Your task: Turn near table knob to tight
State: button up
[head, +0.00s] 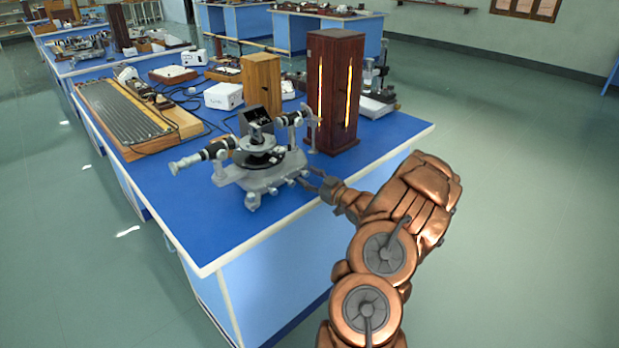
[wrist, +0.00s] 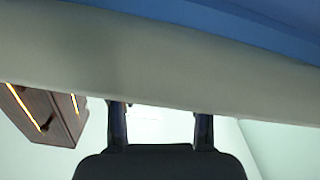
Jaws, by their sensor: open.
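A grey and black spectrometer (head: 262,160) stands on the near blue table (head: 205,230), close to its right edge. Small knobs (head: 290,182) show low on the side of its base that faces my arm; I cannot tell which is the tightening one or how it is set. My gripper (head: 314,181) is open and empty, just right of these knobs at the table edge; I cannot tell if it touches one. In the wrist view its two fingers (wrist: 160,115) are apart under the pale table edge (wrist: 180,62), and no knob shows between them.
A dark red wooden lamp box (head: 335,95) with glowing slits stands behind the spectrometer; it also shows in the wrist view (wrist: 52,112). A lighter wooden box (head: 261,84), a white box (head: 223,96) and a long grooved board (head: 125,115) lie farther back. The floor to the right is clear.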

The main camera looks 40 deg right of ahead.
grip_shut()
dwell(0.4)
jog(key=shift+r+m+p, duration=0.1)
jog(key=shift+m+p, duration=0.2)
jog(key=m+p, duration=0.2)
jog(key=shift+r+m, duration=0.1)
jog(key=shift+m, duration=0.2)
jog(key=m+p, duration=0.4)
jog(key=m, duration=0.1)
jog(key=m+p, duration=0.3)
jog(key=m, duration=0.2)
jog(key=shift+m, duration=0.4)
jog(key=shift+m+p, duration=0.65)
jog(key=shift+m, duration=1.35)
